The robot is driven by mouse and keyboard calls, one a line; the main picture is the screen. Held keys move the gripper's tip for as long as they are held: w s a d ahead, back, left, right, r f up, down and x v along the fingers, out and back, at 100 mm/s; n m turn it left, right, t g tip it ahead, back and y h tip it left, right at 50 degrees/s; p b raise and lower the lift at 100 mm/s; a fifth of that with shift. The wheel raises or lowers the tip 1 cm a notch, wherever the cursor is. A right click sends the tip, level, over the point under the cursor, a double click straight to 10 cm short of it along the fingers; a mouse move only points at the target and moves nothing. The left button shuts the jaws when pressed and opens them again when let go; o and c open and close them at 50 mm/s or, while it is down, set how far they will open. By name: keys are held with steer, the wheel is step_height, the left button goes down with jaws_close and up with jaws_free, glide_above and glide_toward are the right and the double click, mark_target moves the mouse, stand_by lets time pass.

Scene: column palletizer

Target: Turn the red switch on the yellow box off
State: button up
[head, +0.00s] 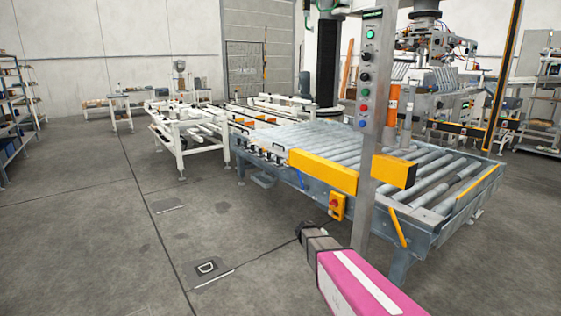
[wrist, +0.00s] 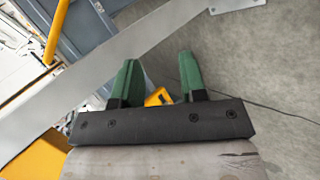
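The small yellow box (head: 338,212) with the red switch (head: 334,203) is mounted low on the side of the roller conveyor in the head view. My gripper (head: 301,229) is at the end of my arm, left of and slightly below the box in the picture. In the wrist view, my gripper (wrist: 160,64) has its two green fingers apart with nothing held between them. A bit of yellow, which looks like the yellow box (wrist: 157,97), shows behind the gap near the finger bases. The red switch is not clear there, and its setting is too small to tell.
A grey metal post (head: 372,130) with several buttons stands right of the box. The roller conveyor (head: 330,145) has yellow guards (head: 322,171) on its near edge. The grey floor (head: 100,230) to the left is clear.

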steer(key=s+a+r+y, duration=0.1)
steer(key=s+r+y, duration=0.1)
steer(key=s, duration=0.6)
steer(key=s+a+r+m+g+y, duration=0.1)
steer(key=s+y, duration=0.3)
steer(key=s, duration=0.4)
steer(key=s+a+r+m+g+y, duration=0.1)
steer(key=s+r+y, duration=0.2)
steer(key=s, duration=0.5)
steer(key=shift+a+r, duration=0.15)
steer(key=shift+a, duration=0.15)
